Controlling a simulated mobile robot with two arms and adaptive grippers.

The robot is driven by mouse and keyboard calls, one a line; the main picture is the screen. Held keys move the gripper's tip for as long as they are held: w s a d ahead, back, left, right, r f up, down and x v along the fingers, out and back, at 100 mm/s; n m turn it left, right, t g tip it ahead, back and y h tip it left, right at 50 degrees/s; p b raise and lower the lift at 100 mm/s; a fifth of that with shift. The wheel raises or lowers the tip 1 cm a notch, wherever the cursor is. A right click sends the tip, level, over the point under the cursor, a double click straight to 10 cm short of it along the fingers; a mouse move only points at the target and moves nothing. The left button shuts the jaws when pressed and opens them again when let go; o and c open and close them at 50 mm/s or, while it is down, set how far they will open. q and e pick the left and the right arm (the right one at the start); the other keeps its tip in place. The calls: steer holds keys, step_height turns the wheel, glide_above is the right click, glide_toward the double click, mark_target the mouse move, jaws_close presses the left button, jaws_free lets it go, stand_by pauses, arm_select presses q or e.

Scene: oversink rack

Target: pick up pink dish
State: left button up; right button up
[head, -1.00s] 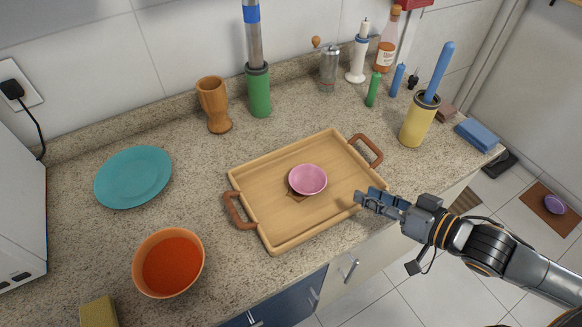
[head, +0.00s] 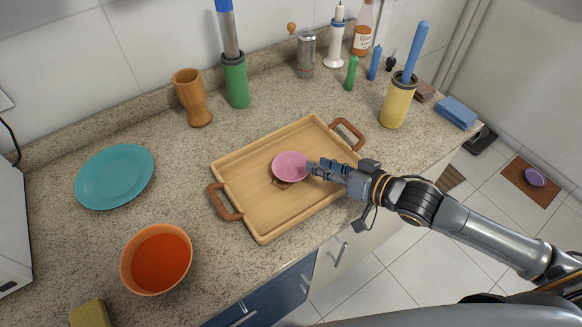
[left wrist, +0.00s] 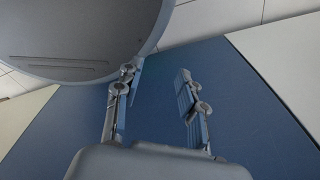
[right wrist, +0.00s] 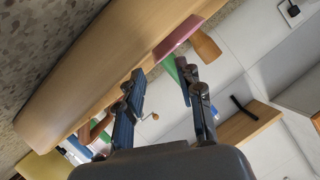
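The pink dish (head: 291,165) sits on a small brown square inside the wooden tray (head: 252,206) on the counter. My right gripper (head: 320,168) is at the dish's right rim in the head view. In the right wrist view my right gripper (right wrist: 160,85) has its fingers apart, and the dish (right wrist: 178,38) shows just ahead of the fingertips, edge-on. Whether a finger touches the rim I cannot tell. My left gripper (left wrist: 157,85) is open and empty in front of a blue surface in the left wrist view; it is not in the head view.
The tray has brown handles (head: 226,202) and raised walls. A teal plate (head: 115,176) and an orange bowl (head: 157,258) with red contents stand to the left. A wooden cup (head: 192,97), a green holder (head: 236,82) and a yellow holder (head: 397,102) stand behind.

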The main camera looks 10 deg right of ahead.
mark_target(303, 158)
steer(key=p+x, duration=0.1)
steer(key=x, duration=0.4)
steer(key=shift+w+d, duration=0.15)
steer(key=shift+c, duration=0.2)
jaws_close()
